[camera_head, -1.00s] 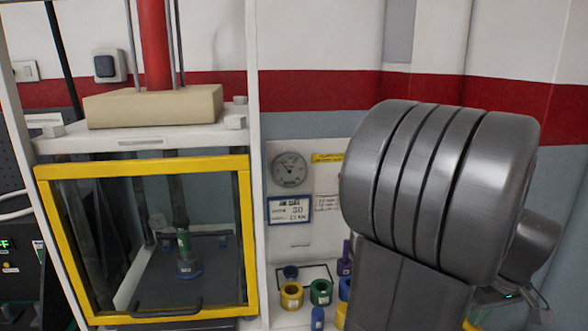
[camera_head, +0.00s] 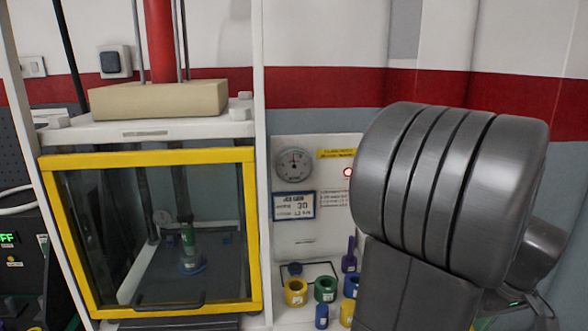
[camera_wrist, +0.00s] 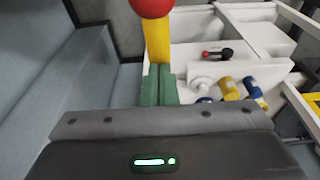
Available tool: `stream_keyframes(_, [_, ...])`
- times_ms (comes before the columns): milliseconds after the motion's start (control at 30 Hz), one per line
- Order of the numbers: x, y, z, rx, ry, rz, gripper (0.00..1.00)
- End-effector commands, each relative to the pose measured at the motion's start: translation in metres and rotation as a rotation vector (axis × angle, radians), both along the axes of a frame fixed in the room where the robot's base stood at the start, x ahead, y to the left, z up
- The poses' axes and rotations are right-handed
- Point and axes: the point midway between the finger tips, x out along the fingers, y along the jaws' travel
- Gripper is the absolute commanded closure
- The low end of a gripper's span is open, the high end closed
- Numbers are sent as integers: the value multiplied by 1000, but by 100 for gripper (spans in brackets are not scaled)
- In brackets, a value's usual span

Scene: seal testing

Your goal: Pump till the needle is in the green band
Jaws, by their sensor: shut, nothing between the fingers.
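The round pressure gauge (camera_head: 293,165) is on the white panel in the head view. Its needle looks to point roughly straight up; a green band is too small to make out. In the wrist view a yellow lever (camera_wrist: 157,38) with a red ball (camera_wrist: 150,5) on its end stands just beyond my gripper (camera_wrist: 159,74). The green fingers are together and hold nothing. They overlap the lever's lower part in the picture; I cannot tell whether they touch it. In the head view my arm hides the gripper and lever.
A yellow-framed clear door (camera_head: 150,158) closes the test chamber left of the gauge. A red lamp (camera_head: 348,171) glows beside the gauge. Several coloured pieces, including a green ring (camera_head: 325,289), stand below it. In the wrist view a black handle with a red tip (camera_wrist: 217,53) lies on white surfaces.

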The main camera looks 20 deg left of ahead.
Motion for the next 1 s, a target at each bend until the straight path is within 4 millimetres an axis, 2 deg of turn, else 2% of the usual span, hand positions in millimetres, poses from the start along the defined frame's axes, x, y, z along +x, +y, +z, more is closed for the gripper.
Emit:
stream_keyframes(467, [-1,0,-14,1,0,0,100])
stream_keyframes(567, [0,0,-9,0,0,0,100])
stream_keyframes(833, [1,1,31,-1,-1,0,100])
stream_keyframes(1000, [1,1,34,0,0,-1,100])
